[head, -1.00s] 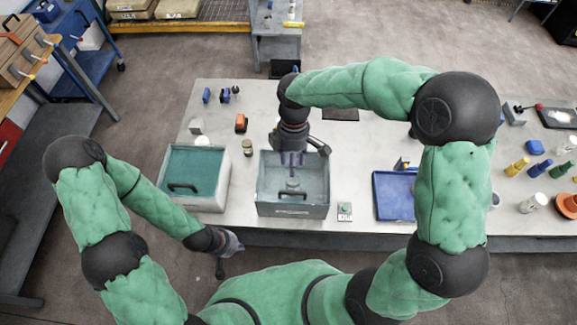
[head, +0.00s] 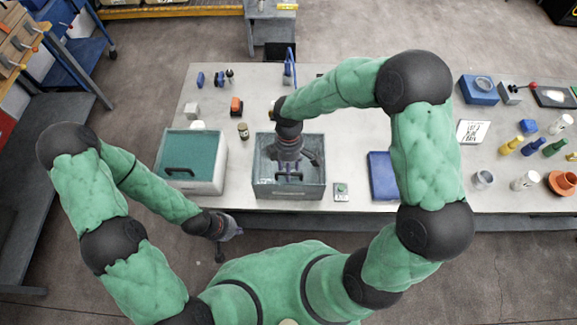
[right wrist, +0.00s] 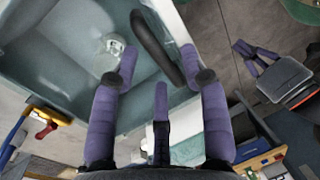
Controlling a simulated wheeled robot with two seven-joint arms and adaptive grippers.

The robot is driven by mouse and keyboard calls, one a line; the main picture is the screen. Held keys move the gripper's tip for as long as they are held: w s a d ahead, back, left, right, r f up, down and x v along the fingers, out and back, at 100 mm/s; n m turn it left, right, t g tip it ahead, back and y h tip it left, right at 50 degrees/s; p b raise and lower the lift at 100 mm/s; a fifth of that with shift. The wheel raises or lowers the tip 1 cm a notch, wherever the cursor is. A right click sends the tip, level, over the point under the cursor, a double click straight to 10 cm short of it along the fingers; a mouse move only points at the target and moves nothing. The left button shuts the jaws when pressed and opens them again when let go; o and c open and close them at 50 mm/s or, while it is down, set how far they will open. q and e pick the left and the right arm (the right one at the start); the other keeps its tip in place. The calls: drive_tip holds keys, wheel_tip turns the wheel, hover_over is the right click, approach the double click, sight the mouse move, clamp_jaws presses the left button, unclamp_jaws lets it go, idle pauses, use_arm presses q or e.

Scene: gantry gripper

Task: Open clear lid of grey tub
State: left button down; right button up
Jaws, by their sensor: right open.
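The grey tub (head: 290,190) stands at the front middle of the table. Its clear lid (head: 262,165) appears to lie closed, with a black handle (right wrist: 158,48) near the front edge. A small pale object (right wrist: 115,46) shows through it in the right wrist view. My right gripper (head: 287,176) points down over the lid. In the right wrist view the right gripper (right wrist: 158,70) has its purple fingers spread, with the handle between and beyond their tips; contact cannot be told. My left gripper (head: 228,233) hangs empty in front of the table; its finger opening is unclear.
A white tub (head: 200,181) with a teal lid (head: 195,150) stands left of the grey tub. A small green-button box (head: 341,192) and a blue tray (head: 382,176) are to its right. An orange item (head: 236,106) and a jar (head: 243,131) stand behind left.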

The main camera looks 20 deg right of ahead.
clamp_jaws()
drive_tip(key=shift+r, duration=0.1)
